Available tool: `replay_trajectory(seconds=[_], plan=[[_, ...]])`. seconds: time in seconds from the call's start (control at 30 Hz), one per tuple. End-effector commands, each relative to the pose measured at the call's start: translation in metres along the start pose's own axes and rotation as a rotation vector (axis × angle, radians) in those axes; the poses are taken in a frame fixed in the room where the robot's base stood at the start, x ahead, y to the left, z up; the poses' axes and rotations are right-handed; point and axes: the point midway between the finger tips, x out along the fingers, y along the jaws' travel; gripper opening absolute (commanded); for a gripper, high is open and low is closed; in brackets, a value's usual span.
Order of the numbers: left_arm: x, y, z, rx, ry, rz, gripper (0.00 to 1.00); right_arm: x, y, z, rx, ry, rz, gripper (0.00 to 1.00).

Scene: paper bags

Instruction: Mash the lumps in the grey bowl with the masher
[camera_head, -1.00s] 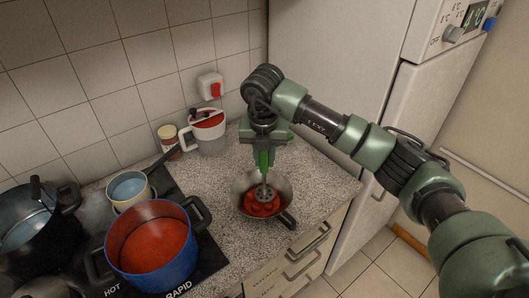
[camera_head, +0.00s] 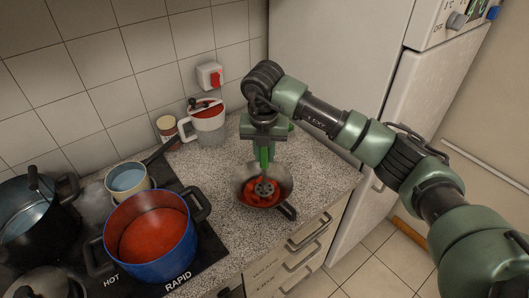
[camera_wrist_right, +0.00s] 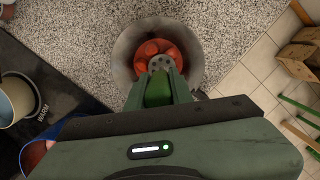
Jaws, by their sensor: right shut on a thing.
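The grey bowl (camera_head: 284,178) stands on the speckled counter near its front edge, with red lumps (camera_head: 253,196) inside. My right gripper (camera_head: 265,147) is above the bowl, shut on the green handle of the masher (camera_head: 264,160). The masher's round, holed metal head (camera_head: 264,189) is inside the bowl, over the red lumps; whether it presses on them I cannot tell. In the right wrist view, the masher head (camera_wrist_right: 161,64) is at the near side of several red lumps (camera_wrist_right: 152,48), inside the bowl (camera_wrist_right: 125,48). My left gripper is out of view.
A blue pot of red sauce (camera_head: 150,262), a small cream pan (camera_head: 128,180) and a dark pot (camera_head: 35,225) stand on the hob at left. A white and red jug (camera_head: 208,128) and a jar (camera_head: 168,128) are behind. The fridge (camera_head: 335,80) is at right.

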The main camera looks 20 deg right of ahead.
Motion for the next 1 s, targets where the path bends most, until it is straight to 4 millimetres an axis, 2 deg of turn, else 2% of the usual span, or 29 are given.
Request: replay_trajectory(seconds=[1.0], plan=[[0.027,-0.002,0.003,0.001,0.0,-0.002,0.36,0.031,0.0,-0.004,0.001,-0.001,0.0,0.0]])
